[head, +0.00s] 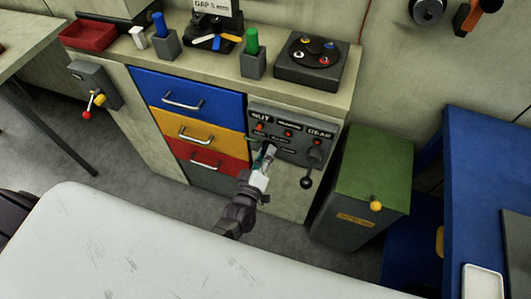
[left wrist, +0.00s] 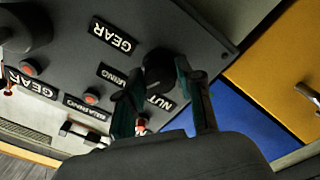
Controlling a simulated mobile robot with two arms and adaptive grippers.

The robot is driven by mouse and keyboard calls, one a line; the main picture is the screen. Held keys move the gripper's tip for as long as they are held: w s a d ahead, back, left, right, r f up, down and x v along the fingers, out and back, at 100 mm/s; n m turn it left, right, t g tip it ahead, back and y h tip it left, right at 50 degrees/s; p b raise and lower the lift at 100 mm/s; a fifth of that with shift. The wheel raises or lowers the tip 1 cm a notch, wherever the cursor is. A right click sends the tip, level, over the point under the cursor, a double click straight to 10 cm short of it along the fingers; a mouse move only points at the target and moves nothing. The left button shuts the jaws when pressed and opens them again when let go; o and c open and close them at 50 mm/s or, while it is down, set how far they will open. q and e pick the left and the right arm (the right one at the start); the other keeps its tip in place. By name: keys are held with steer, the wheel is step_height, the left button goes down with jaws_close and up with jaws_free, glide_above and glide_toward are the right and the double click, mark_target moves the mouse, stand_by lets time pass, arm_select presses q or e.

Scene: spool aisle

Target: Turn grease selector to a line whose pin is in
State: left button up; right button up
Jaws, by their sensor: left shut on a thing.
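The grey grease panel (head: 296,158) is on the cabinet front, right of the drawers. It has NUT, BEARING and GEAR labels. Red round parts by the labels show at BEARING (left wrist: 92,98) and GEAR (left wrist: 28,68) in the left wrist view; a red and white part near NUT (left wrist: 141,125) is partly behind a finger. I cannot tell which pins are in. My left gripper (head: 268,152) is shut on the dark selector knob (left wrist: 160,66), one finger on each side. My right gripper is out of view.
A black ball-ended lever (head: 306,182) hangs at the panel's lower right. Blue, yellow and red drawers (head: 196,104) with metal handles are on the left. A green-topped bin (head: 372,172) stands close on the right. A pale surface (head: 130,250) fills the foreground.

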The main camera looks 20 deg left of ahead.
arm_select(q)
steer(key=shift+f, duration=0.15)
stand_by(0.4)
steer(key=o, duration=1.2)
steer(key=shift+c, duration=0.2)
steer(key=s, duration=1.2)
steer(key=shift+a, duration=0.2)
